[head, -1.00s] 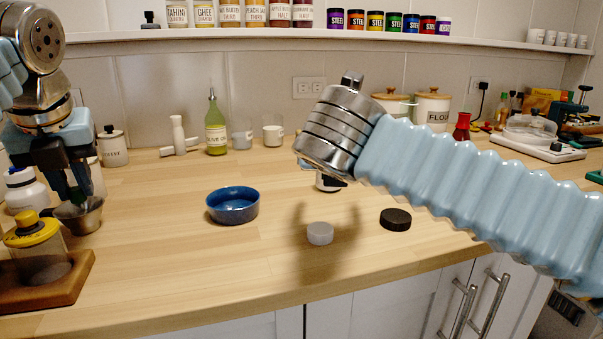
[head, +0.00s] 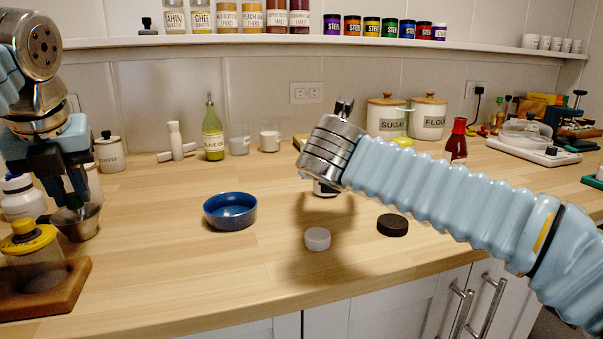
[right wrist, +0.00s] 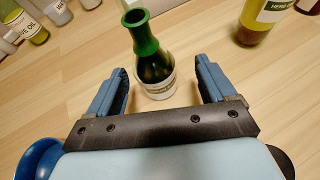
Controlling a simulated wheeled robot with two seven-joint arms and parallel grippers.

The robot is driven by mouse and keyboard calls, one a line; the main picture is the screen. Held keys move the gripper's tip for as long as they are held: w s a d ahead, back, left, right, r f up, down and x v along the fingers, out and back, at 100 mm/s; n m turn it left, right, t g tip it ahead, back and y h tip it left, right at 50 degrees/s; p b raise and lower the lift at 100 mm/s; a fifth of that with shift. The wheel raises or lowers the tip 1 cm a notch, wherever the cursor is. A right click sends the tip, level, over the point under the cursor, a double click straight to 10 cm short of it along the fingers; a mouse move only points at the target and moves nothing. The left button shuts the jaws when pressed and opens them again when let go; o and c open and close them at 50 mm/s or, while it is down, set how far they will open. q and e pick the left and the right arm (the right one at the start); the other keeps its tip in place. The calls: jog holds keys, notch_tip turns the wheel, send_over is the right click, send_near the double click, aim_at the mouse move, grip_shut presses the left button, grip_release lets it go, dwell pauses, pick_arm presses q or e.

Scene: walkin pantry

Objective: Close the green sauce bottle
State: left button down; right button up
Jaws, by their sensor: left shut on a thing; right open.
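The green sauce bottle (right wrist: 146,45) stands upright in the right wrist view with an uncapped neck. My right gripper (right wrist: 161,66) is open, its fingers on either side of the bottle with gaps showing. In the head view my right wrist hides most of the bottle; only its pale lower part (head: 325,189) shows. A white cap (head: 317,239) and a black cap (head: 392,225) lie on the counter in front of it. My left gripper (head: 76,208) is shut at a small metal cup (head: 80,228) at far left, apparently on its rim.
A blue bowl (head: 230,212) stands left of the caps. A yellow-lidded jar (head: 32,243) stands on a wooden board (head: 60,290) at front left. An olive oil bottle (head: 213,135), canisters and a red bottle (head: 457,142) stand farther back.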

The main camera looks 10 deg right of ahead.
jog(key=x, duration=0.4)
jog(key=shift+w+a+r+p, duration=0.15)
jog(key=shift+a+p, duration=0.2)
jog(key=shift+w+d+f, duration=0.15)
jog(key=shift+w+f, duration=0.1)
jog(key=shift+w, duration=0.3)
jog(key=shift+c, duration=0.2)
jog(key=c, duration=1.2)
